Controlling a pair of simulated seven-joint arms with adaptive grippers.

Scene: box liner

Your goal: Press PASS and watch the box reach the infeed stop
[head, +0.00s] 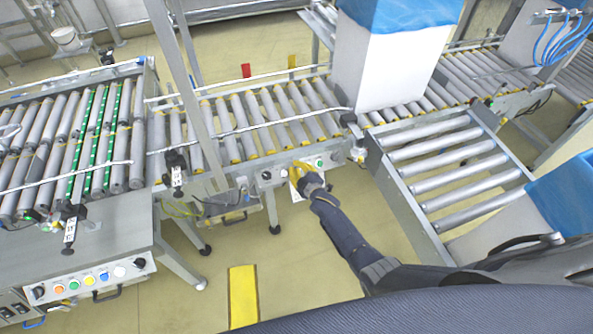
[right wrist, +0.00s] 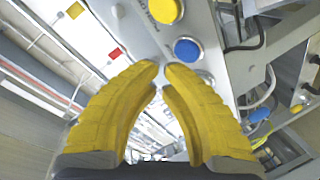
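A tall white box (head: 390,65) with a blue liner (head: 405,12) over its top stands upright on the roller conveyor (head: 270,118). My right gripper (head: 296,168), with yellow fingers, is at the button panel (head: 268,177) on the conveyor's front side. In the right wrist view its fingertips (right wrist: 161,68) are together and empty, just below a blue button (right wrist: 187,50). A yellow button (right wrist: 165,11) is higher up, and another button (right wrist: 206,77) is partly behind a finger. I cannot tell whether the fingertips touch the panel. I cannot read a PASS label. My left gripper is out of view.
A second panel (head: 90,280) with coloured buttons is at the lower left, below rollers with green strips (head: 95,125). A side roller section (head: 445,165) lies to the right. Another blue-lined box (head: 565,195) is at the right edge. A yellow floor mark (head: 243,295) is in front.

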